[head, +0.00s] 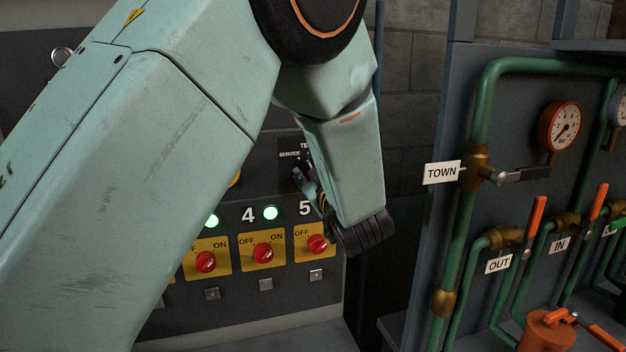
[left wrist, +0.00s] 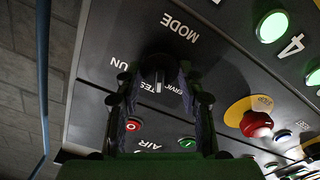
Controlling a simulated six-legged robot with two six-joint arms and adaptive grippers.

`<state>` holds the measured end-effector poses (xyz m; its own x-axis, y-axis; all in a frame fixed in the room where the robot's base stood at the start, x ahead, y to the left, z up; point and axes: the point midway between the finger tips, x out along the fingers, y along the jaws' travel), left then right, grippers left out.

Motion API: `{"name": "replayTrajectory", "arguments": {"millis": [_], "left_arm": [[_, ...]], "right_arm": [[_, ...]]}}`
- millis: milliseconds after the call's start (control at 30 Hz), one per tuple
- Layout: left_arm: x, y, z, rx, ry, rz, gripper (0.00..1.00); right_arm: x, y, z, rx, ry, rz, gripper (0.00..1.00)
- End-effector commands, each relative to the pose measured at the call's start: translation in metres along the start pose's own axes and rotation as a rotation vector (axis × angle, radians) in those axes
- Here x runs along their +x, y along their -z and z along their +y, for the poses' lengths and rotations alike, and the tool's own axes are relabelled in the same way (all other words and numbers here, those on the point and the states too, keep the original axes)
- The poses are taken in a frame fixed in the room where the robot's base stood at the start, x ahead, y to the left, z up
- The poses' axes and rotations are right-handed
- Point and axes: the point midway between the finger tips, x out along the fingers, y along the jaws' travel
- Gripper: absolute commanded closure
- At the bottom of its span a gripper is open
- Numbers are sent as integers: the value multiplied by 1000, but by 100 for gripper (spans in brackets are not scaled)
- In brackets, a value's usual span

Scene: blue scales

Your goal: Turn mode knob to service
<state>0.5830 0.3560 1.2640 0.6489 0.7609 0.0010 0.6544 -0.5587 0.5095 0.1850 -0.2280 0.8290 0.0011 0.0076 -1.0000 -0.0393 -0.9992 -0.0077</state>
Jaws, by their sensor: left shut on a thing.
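The black mode knob (left wrist: 158,63) sits on the dark panel between the fingertips of my left gripper (left wrist: 158,75) in the left wrist view. The gripper is shut on it. The word MODE and partly hidden RUN, SERVICE and TEST labels surround it, appearing upside down. A short pale mark shows beside the knob near the TEST label; I cannot tell for sure which label the knob points to. In the head view my left gripper (head: 303,180) reaches the panel just below the SERVICE label, and the knob is mostly hidden there. My right gripper is not in view.
Red OFF/ON switches (head: 263,253) on yellow plates and green lamps (head: 270,213) lie close below. Red and green AIR buttons (left wrist: 134,124) show in the left wrist view. Green pipes (head: 470,210) with orange-handled valves and gauges stand at the right.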

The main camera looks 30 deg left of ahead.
Motion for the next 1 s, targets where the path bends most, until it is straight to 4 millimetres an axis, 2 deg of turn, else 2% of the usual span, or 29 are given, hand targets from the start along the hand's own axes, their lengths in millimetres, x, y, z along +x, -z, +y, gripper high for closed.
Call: {"name": "replayTrajectory", "arguments": {"millis": [33, 100, 500, 1000], "left_arm": [[0, -4, -3, -42, 0, -1, 93], [0, -4, -3, -103, 0, 0, 93], [0, -4, -3, -370, 1, -2, 93], [0, -2, -2, -464, 1, -3, 93]], "right_arm": [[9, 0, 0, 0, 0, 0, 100], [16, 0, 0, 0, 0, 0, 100], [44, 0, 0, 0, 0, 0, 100], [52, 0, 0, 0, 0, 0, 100]]}}
